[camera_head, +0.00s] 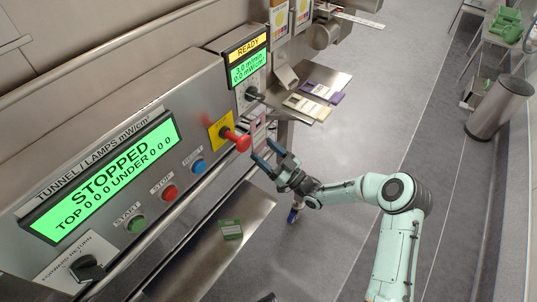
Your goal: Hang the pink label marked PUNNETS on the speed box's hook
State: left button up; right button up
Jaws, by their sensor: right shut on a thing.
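The pink label (258,136) shows just below the speed box (245,72), partly behind the red emergency knob; its print is too small to read. My right gripper (267,157) is at the label's lower right side, with its dark fingers pointing up and left, shut on the label. The speed box has a READY sign, a green display and a dark knob on its front. I cannot make out its hook, nor whether the label touches it. My left gripper is out of view.
A red emergency knob (238,140) sticks out close left of my right gripper. A metal shelf (333,76) behind bears a purple label (324,92) and a yellow one (307,107). A green item (231,230) lies on the lower metal tray (187,276).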

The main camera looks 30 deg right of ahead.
aim_at(256, 148)
jog(key=shift+w+a+b, duration=0.4)
jog(key=shift+w+b, duration=0.05)
jog(key=shift+w, duration=0.45)
jog(key=shift+w+a+b, duration=0.35)
jog(key=shift+w+b, duration=0.1)
jog(key=shift+w, duration=0.4)
jog(key=shift+f, duration=0.15)
jog(key=shift+f+b, duration=0.6)
jog(key=shift+f, duration=0.2)
jog(key=o, duration=1.6)
